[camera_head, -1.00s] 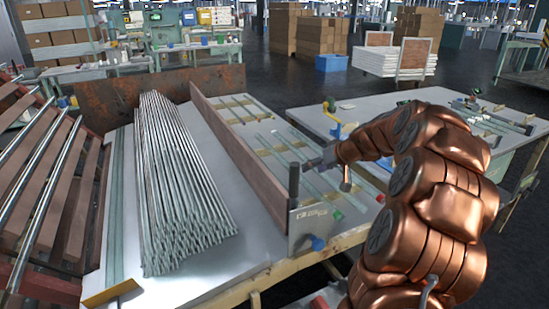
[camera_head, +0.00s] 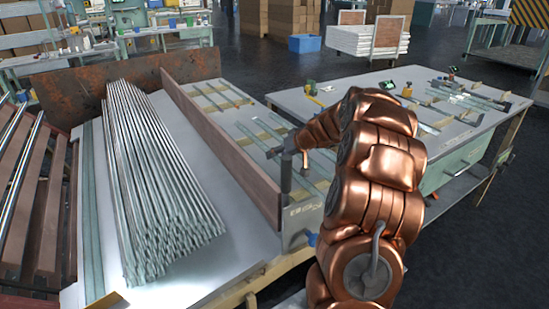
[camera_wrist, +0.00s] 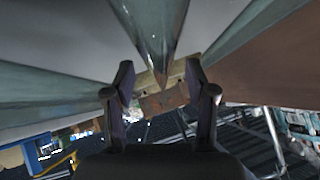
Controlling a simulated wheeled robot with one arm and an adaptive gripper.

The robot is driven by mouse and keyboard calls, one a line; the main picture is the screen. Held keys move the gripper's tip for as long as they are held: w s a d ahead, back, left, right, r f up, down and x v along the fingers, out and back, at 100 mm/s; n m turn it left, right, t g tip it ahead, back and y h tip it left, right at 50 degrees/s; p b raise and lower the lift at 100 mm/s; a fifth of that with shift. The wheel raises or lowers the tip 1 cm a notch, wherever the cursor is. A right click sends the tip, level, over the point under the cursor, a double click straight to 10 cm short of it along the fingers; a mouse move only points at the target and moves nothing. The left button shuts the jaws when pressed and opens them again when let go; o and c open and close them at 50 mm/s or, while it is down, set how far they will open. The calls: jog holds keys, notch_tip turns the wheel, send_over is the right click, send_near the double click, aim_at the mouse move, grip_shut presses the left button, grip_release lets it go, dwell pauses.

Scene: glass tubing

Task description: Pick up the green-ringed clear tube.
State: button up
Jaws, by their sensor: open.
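Several clear glass tubes (camera_head: 247,131) lie across wooden slats behind the brown board. I cannot make out a green ring on any tube in the current views, so I cannot tell which one is the green-ringed tube. My gripper (camera_head: 304,160) is over the front part of this slatted area, partly hidden by my copper arm. In the wrist view my gripper (camera_wrist: 162,88) is open. A greenish clear tube (camera_wrist: 162,25) comes down from the top edge, its narrow end reaching between the fingers. No finger clearly touches it. Its far part is out of view.
A brown board (camera_head: 215,140) stands left of the slats, with a dark upright post (camera_head: 285,172) at its front end. A large bundle of shiny tubes (camera_head: 155,185) fills the left of the table. A second table (camera_head: 345,92) stands behind right.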

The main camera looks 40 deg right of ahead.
jog(key=shift+w+f, duration=0.25)
jog(key=shift+w, duration=0.05)
grip_shut()
dwell(0.4)
